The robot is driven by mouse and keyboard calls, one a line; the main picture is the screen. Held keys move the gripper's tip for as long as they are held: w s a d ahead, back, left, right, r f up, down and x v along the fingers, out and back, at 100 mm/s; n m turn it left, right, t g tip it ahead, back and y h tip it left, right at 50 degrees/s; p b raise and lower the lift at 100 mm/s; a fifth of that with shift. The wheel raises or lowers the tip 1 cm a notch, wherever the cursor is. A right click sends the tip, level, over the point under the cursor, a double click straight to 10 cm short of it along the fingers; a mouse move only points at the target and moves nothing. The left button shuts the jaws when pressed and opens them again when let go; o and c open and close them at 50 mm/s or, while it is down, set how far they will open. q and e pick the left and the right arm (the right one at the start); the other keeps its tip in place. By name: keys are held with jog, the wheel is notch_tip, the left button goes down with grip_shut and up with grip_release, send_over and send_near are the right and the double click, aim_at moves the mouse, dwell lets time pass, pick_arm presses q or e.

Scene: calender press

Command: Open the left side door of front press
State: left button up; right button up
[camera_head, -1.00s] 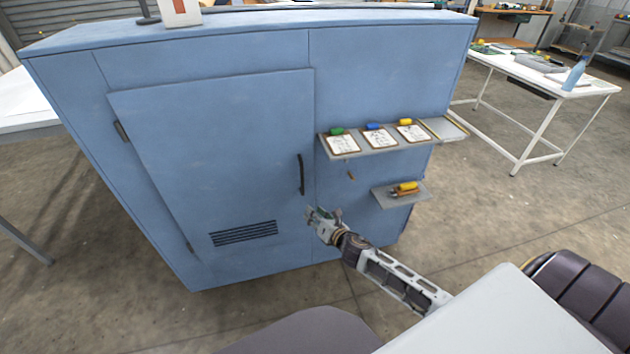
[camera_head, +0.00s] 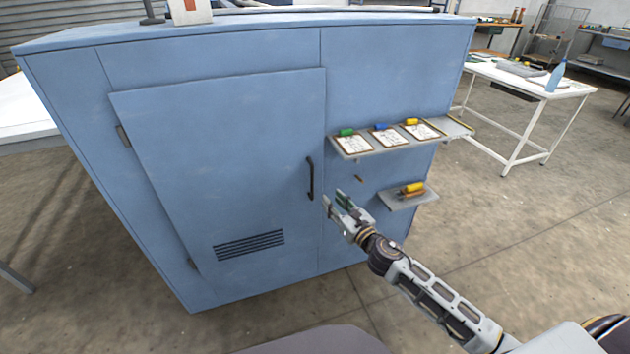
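The blue press cabinet (camera_head: 380,70) fills the left and middle of the head view. Its side door (camera_head: 220,160) is shut, with hinges on its left edge and a vent grille (camera_head: 249,245) low down. A black upright handle (camera_head: 310,179) sits near the door's right edge. My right gripper (camera_head: 332,201) is just right of and slightly below the handle, apart from it in the picture. Its fingers are spread and nothing shows between them. My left gripper is not in view.
A grey shelf with clipboards (camera_head: 354,143) juts from the cabinet right of the handle. A smaller shelf (camera_head: 408,199) with a yellow item is close beside my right gripper. A white table (camera_head: 540,88) stands at the right. Bare floor lies in front.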

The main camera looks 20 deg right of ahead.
jog(key=shift+w, duration=0.15)
send_near(313, 180)
jog(key=shift+d+x, duration=0.3)
jog(key=shift+x, duration=2.95)
jog(key=shift+a+x, duration=0.2)
jog(key=shift+x, duration=1.05)
jog(key=shift+w+a, duration=0.15)
jog(key=shift+w, duration=0.45)
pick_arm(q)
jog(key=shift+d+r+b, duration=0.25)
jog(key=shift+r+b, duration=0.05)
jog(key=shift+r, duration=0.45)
pick_arm(e)
jog(key=shift+w+a+r, duration=0.1)
jog(key=shift+w, duration=0.05)
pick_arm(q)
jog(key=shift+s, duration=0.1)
